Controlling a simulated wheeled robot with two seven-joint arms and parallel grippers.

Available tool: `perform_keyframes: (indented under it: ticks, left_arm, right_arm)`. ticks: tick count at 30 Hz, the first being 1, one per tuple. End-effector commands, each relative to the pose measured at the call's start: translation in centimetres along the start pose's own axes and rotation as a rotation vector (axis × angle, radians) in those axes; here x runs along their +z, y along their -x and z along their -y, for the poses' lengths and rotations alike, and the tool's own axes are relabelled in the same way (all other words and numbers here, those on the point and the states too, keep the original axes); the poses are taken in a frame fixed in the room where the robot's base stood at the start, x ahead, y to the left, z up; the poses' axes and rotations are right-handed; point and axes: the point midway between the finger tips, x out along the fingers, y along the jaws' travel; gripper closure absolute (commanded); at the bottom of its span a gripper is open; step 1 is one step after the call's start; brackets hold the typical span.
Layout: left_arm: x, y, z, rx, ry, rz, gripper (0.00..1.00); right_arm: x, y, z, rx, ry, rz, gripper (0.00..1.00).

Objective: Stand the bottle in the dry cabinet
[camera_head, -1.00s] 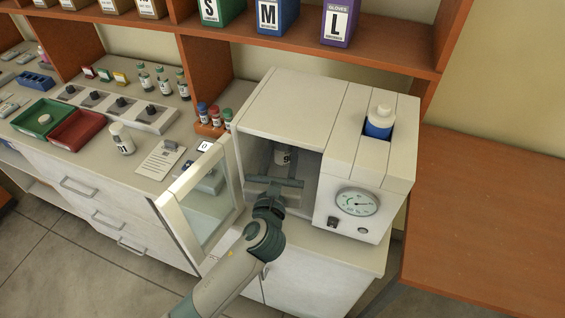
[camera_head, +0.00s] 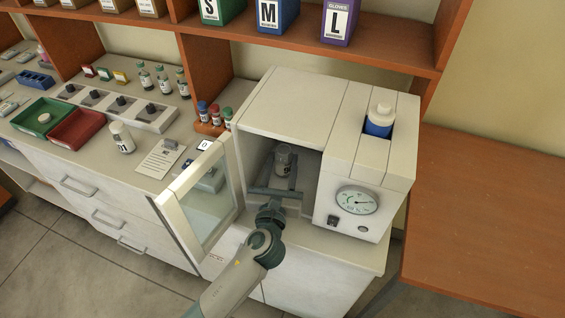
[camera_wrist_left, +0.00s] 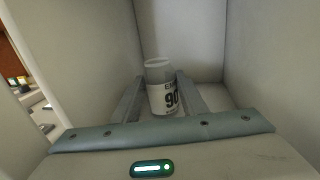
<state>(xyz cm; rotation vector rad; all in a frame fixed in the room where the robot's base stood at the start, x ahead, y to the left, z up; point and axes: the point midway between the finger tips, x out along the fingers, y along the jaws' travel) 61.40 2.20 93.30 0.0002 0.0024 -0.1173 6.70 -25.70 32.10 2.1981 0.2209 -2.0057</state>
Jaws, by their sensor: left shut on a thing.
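The bottle (camera_head: 284,157), with a white label reading 90, is inside the dry cabinet (camera_head: 292,108). The cabinet's glass door (camera_head: 206,197) stands open to the left. My left gripper (camera_head: 285,176) reaches in through the opening. In the left wrist view the bottle (camera_wrist_left: 160,75) looks about upright between the two fingers, and the gripper (camera_wrist_left: 160,92) is shut on it. Whether the bottle's base touches the cabinet floor is hard to tell. My right gripper is out of view.
A second white bottle (camera_head: 122,137) stands on the counter left of the door, near a paper sheet (camera_head: 160,158). A rack of small colored-cap bottles (camera_head: 210,122) stands beside the cabinet. The cabinet walls are close around the gripper. The brown tabletop (camera_head: 490,220) at right is clear.

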Motion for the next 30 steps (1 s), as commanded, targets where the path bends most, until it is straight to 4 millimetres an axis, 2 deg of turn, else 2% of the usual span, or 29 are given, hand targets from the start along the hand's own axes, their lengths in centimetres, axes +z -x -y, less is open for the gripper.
perform_keyframes:
  ticks: [11, 12, 13, 14, 26, 30]
  left_arm:
    - [-0.4, 0.0, 0.0, 0.0, -0.001, 0.0, 0.86]
    - [-0.3, 0.0, 0.0, 0.0, -0.001, 0.0, 0.52]
    - [-0.2, 0.0, 0.0, 0.0, -0.001, 0.0, 0.44]
    - [-0.3, 0.0, 0.0, 0.0, -0.001, 0.0, 0.42]
    - [0.1, 0.0, 0.0, 0.0, 0.0, 0.0, 0.42]
    - [-0.1, 1.1, 0.0, -0.001, -0.001, -0.001, 0.42]
  right_arm:
    - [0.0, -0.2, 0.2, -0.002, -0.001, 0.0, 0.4]
    - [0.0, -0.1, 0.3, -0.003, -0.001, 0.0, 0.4]
    - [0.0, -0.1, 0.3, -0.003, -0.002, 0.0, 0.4]
    - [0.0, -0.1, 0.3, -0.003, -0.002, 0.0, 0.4]
    - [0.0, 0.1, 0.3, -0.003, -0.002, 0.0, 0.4]
    - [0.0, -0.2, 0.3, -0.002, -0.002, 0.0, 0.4]
